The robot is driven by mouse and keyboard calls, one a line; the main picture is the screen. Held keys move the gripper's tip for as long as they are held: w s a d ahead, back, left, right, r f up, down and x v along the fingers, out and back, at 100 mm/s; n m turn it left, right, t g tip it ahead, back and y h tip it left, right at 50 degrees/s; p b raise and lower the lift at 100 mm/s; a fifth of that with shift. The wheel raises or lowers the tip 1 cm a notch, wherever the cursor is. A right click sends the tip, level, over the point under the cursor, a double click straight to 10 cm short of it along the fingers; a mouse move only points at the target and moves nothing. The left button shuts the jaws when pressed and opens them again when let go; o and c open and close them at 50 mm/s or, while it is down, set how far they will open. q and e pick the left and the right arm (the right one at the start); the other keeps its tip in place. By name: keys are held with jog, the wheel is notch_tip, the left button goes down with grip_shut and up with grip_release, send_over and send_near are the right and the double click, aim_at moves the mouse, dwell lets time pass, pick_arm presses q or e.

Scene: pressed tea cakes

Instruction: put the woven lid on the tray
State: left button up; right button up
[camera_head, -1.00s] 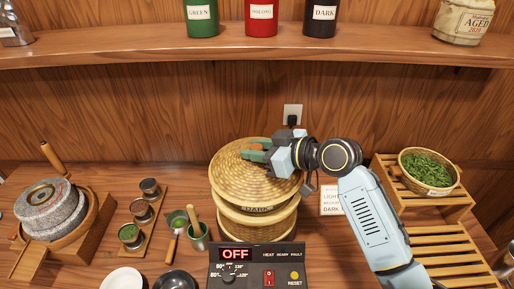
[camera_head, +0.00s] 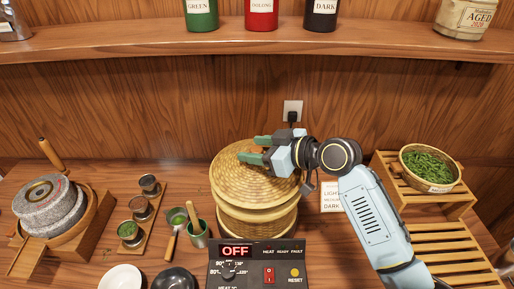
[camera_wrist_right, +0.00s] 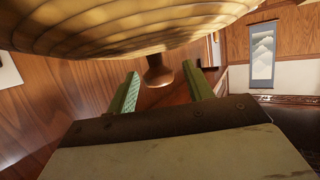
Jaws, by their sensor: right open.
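The round woven lid (camera_head: 232,180) lies on top of the stacked woven tray (camera_head: 238,226) in the middle of the counter. It looks roughly level, its rim close to the tray below. My right gripper (camera_head: 254,148) is over the lid, with its green fingers spread apart. In the right wrist view, the lid's brown knob (camera_wrist_right: 158,74) shows between the fingers of the open gripper (camera_wrist_right: 161,84), with visible room on both sides. The lid's woven face (camera_wrist_right: 120,30) fills the top of that view. The tray's inside is hidden. My left gripper is not in view.
The heater control box (camera_head: 262,262), reading OFF, stands in front of the tray. Tea cups on a wooden rack (camera_head: 140,212) are left, a stone press (camera_head: 50,205) farther left. Slatted wooden racks (camera_head: 425,240) and a basket of leaves (camera_head: 430,168) are right.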

jog(key=shift+r, duration=0.2)
jog(key=shift+r+p, duration=0.5)
jog(key=b+v, duration=0.1)
jog(key=v, duration=1.1)
jog(key=shift+f, duration=0.15)
